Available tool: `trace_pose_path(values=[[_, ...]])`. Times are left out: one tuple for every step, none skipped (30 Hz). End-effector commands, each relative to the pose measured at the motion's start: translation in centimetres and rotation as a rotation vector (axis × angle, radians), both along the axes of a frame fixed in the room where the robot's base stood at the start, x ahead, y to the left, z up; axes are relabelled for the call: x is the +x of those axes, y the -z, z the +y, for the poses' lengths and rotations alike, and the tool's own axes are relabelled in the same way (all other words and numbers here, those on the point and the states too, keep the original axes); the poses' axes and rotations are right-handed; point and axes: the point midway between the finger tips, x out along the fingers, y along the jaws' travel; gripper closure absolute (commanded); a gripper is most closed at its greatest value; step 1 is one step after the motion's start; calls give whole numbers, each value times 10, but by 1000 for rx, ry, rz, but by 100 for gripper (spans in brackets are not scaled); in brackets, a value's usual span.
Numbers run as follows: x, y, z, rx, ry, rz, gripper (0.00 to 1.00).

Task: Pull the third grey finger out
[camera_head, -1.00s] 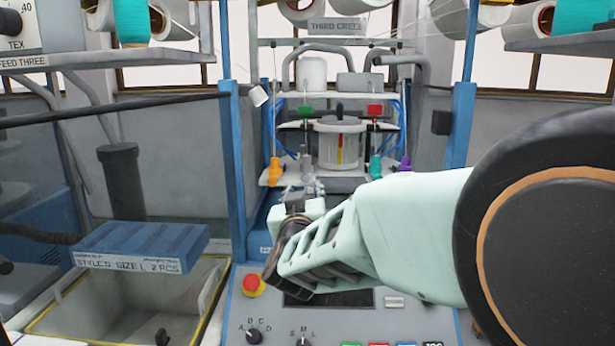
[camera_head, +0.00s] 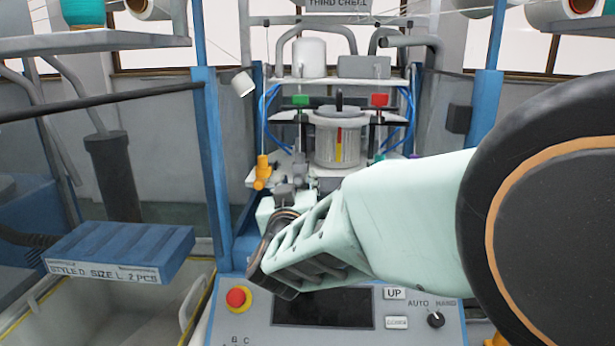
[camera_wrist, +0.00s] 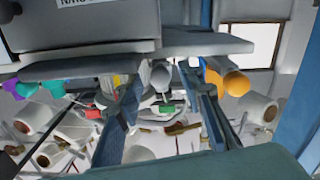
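A grey finger (camera_wrist: 160,75) shows at the middle of the wrist view, in a row beneath a grey machine housing. An orange finger (camera_wrist: 230,81) is to its right; green (camera_wrist: 54,88) and purple (camera_wrist: 22,89) ones are to its left. In the head view my gripper (camera_head: 288,196) is at the machine's front, just right of the orange finger (camera_head: 262,172). My wrist and forearm hide much of the row there.
Blue posts (camera_head: 211,170) flank the machine. A control panel (camera_head: 255,318) with a red button (camera_head: 238,298) lies below my arm. A blue tray (camera_head: 120,245) over an open bin (camera_head: 150,320) stands at left. A clear canister (camera_head: 338,140) sits behind the row.

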Motion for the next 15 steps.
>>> trace_pose_path(values=[[-1,0,1,0,-1,0,65],[-1,0,1,0,-1,0,65],[-1,0,1,0,-1,0,65],[-1,0,2,0,-1,0,65],[-2,0,2,0,-1,0,65],[-2,0,2,0,-1,0,65],[-2,0,2,0,-1,0,65],[-2,0,2,0,0,0,65],[-2,0,1,0,0,0,65],[-2,0,1,0,0,0,65],[-2,0,1,0,0,0,65],[-2,0,1,0,0,0,65],[-2,0,1,0,0,0,67],[-1,0,1,0,0,0,70],[-1,0,1,0,0,0,75]])
